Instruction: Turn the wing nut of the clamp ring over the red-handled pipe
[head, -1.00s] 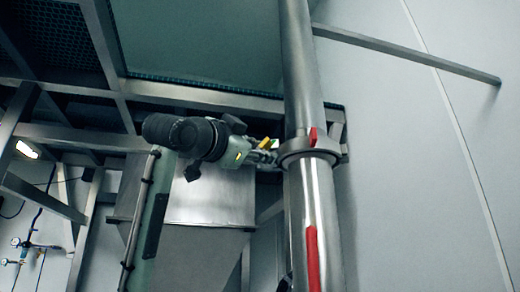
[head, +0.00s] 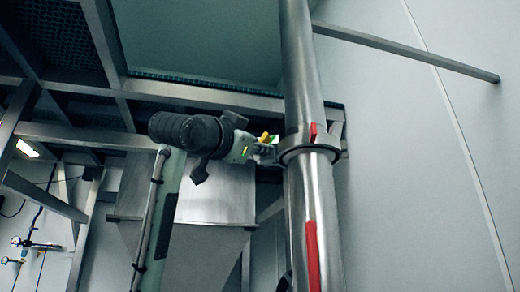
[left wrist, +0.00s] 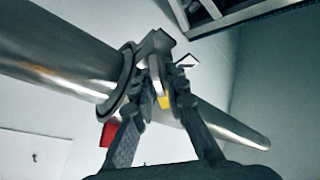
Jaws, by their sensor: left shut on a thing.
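The steel pipe (head: 298,75) runs upright in the head view, with a red handle (head: 312,255) on its front. A clamp ring (head: 312,149) circles it, with a small red piece above. The ring also shows in the left wrist view (left wrist: 124,80). My left gripper (head: 268,151) is at the ring's left side. In the left wrist view its fingers (left wrist: 164,76) close around the clamp's side, with a yellow piece (left wrist: 165,102), seemingly the wing nut, between them. The fingers hide most of the nut. My right gripper is in neither view.
A steel hopper (head: 215,195) stands behind my left arm. Framework beams (head: 70,135) fill the left and top.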

